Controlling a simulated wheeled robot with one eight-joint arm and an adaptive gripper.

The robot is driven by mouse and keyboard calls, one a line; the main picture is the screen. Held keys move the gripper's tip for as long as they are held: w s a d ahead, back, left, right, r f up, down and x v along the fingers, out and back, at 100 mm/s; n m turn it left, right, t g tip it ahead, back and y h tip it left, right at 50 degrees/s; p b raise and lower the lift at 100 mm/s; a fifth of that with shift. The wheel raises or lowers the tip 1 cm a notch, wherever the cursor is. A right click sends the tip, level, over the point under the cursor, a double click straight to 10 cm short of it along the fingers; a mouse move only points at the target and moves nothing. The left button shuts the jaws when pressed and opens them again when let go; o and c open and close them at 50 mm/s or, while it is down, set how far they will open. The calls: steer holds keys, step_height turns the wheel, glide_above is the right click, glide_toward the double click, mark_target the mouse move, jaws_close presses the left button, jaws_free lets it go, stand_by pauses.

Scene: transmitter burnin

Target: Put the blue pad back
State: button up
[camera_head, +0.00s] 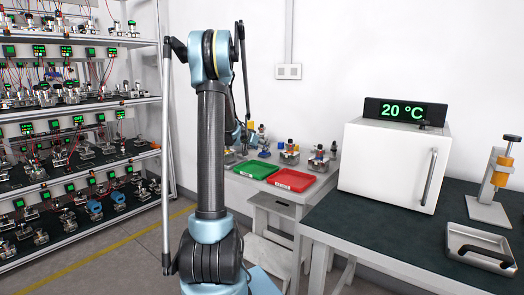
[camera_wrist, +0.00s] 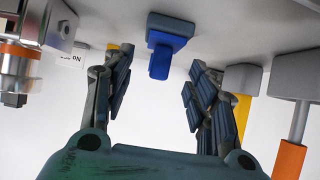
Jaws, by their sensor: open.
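In the wrist view a blue pad (camera_wrist: 168,55) shows upside down, joined to a dark block (camera_wrist: 170,30) at the pale table surface. My gripper (camera_wrist: 160,62) is open, with one finger on either side of the pad. There is a clear gap on both sides, and the gripper holds nothing. In the head view a small blue piece (camera_head: 264,154) stands on the light table behind the trays; I cannot tell for sure that it is the same pad. My gripper is mostly hidden behind my arm in the head view.
A green tray (camera_head: 255,169) and a red tray (camera_head: 291,180) lie at the table's front. Several small devices (camera_head: 289,155) stand behind them. A white oven (camera_head: 385,165) reading 20 °C, an orange-handled press (camera_head: 497,178) and a metal tray (camera_head: 482,246) are right. Loaded shelves (camera_head: 75,103) fill the left.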

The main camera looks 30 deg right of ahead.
steer(key=s+a+r+n+y, duration=0.1)
steer(key=s+a+r, duration=0.1)
steer(key=s+a, duration=0.6)
steer(key=s+a+r+n+y, duration=0.1)
steer(key=s+a+r+n, duration=0.15)
steer(key=a, duration=0.95)
steer(key=s+a+f+n+y, duration=0.3)
steer(key=s+a+f, duration=0.2)
steer(key=s+a, duration=0.4)
steer(key=s+a+f+n+g+y, duration=0.1)
steer(key=s+a+f, duration=0.4)
steer(key=s+a, duration=0.5)
steer(key=s+a+f+n+g+y, duration=0.1)
steer(key=s+a+f+n+y, duration=0.3)
steer(key=s+a, duration=0.6)
steer(key=shift+s+a+f+n+y, duration=0.15)
steer(key=shift+s+f+n+y, duration=0.15)
steer(key=shift+s+f+n, duration=0.45)
steer(key=shift+r+n, duration=0.2)
steer(key=shift+n, duration=0.1)
